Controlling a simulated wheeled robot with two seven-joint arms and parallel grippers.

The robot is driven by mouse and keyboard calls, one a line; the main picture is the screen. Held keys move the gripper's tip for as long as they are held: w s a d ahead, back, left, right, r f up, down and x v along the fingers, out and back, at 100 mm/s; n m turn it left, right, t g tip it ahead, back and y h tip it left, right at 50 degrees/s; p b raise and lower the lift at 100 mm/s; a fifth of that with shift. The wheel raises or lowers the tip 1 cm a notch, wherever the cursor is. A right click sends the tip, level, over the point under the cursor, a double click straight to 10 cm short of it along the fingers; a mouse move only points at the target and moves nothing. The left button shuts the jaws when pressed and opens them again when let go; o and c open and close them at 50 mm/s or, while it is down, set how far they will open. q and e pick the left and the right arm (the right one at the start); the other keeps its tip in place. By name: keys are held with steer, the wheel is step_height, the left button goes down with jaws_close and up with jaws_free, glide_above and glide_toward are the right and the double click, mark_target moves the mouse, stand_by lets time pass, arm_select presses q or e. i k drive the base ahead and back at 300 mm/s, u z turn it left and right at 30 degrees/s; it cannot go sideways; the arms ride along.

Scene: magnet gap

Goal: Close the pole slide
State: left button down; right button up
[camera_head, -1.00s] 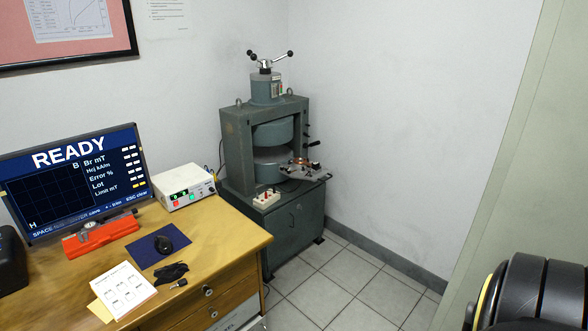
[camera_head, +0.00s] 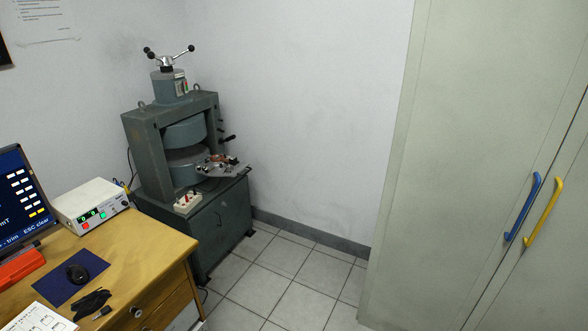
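A grey-green magnet press (camera_head: 133,134) stands on a cabinet in the corner, left of the middle. Its two round poles show, the upper pole (camera_head: 186,132) and the lower pole (camera_head: 188,165), with a gap between them. A chrome hub with several black-knobbed arms (camera_head: 167,66) sits on top. A plate with small fittings (camera_head: 222,168) sticks out at the right of the gap. Black-handled levers (camera_head: 228,139) are on the frame's right side. I cannot tell which part is the pole slide. Neither of my grippers is in view.
A wooden desk (camera_head: 147,262) with a monitor (camera_head: 22,200) and a white instrument box (camera_head: 92,207) is at the left. A tall pale cabinet with blue (camera_head: 523,207) and yellow (camera_head: 544,211) handles fills the right. Tiled floor (camera_head: 262,287) between them is clear.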

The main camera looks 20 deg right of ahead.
mark_target(233, 171)
steer(key=z, duration=0.4)
steer(key=i, duration=3.7)
steer(key=u, duration=1.9)
